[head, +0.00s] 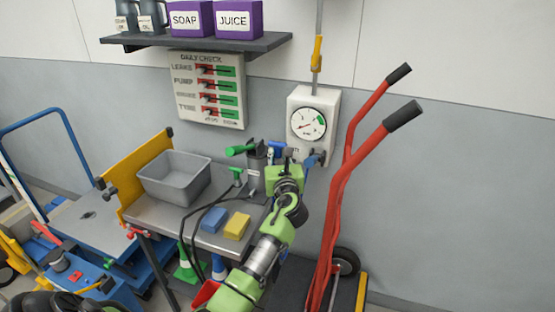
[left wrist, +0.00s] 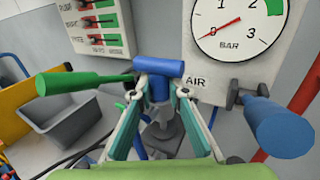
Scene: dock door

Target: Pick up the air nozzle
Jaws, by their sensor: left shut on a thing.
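A grey part, partly hidden, shows below between the fingers. My right gripper is not in view.
The air gauge box (head: 312,97) has a blue handle (left wrist: 282,126) close to the right of my gripper. A green handle (left wrist: 70,82) sticks out on the left. The bench (head: 150,213) carries a grey bin (head: 174,190) and sponges. A red hand truck (head: 335,205) stands at right.

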